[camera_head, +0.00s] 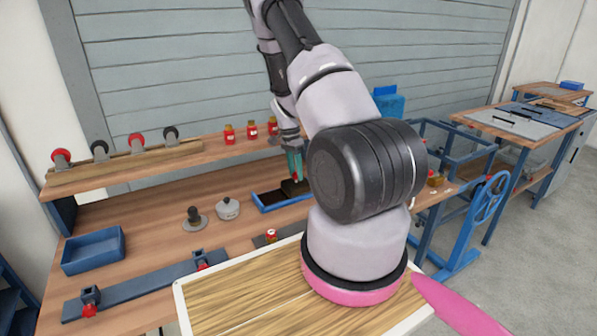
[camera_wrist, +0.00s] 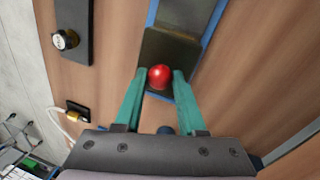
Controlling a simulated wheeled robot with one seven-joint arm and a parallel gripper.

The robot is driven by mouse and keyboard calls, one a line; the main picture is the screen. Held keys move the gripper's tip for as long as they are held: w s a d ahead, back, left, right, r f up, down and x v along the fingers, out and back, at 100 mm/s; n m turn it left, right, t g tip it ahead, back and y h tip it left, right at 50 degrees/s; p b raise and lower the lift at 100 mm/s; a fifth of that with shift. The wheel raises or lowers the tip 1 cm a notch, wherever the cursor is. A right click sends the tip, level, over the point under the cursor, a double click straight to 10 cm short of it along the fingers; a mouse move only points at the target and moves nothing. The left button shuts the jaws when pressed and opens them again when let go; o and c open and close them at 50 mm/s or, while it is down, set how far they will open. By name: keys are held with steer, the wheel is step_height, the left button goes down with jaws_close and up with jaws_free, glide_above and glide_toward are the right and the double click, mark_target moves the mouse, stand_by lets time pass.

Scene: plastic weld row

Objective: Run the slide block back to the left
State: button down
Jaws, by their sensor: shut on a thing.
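The slide block (camera_head: 293,188) is dark, with a red knob (camera_wrist: 160,77) on top. It sits at the right end of a shallow blue-edged track (camera_head: 264,207), which also shows in the wrist view (camera_wrist: 152,14). My gripper (camera_head: 295,172) reaches down over the block from above. In the wrist view its teal fingers (camera_wrist: 161,84) stand on either side of the red knob, shut on it. The track left of the block is bare. My arm hides part of the bench to the right of the block.
A grey lidded pot (camera_head: 228,208) and a dark knobbed piece (camera_head: 193,218) stand left of the track. A blue bin (camera_head: 93,250) is at the far left. Red jars (camera_head: 252,130) stand on the shelf behind. A wooden board (camera_head: 240,300) lies in front.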

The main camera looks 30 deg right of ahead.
steer(key=a, duration=1)
steer(key=shift+w+a, duration=0.1)
steer(key=shift+a, duration=0.1)
steer(key=c, duration=0.5)
jaws_free()
steer(key=shift+a, duration=0.1)
steer(key=shift+r, duration=0.2)
steer(key=r, duration=0.3)
steer(key=w+r, duration=0.1)
steer(key=r, duration=0.3)
steer(key=w+r, duration=0.1)
steer(key=r, duration=0.2)
steer(key=shift+a+r, duration=0.15)
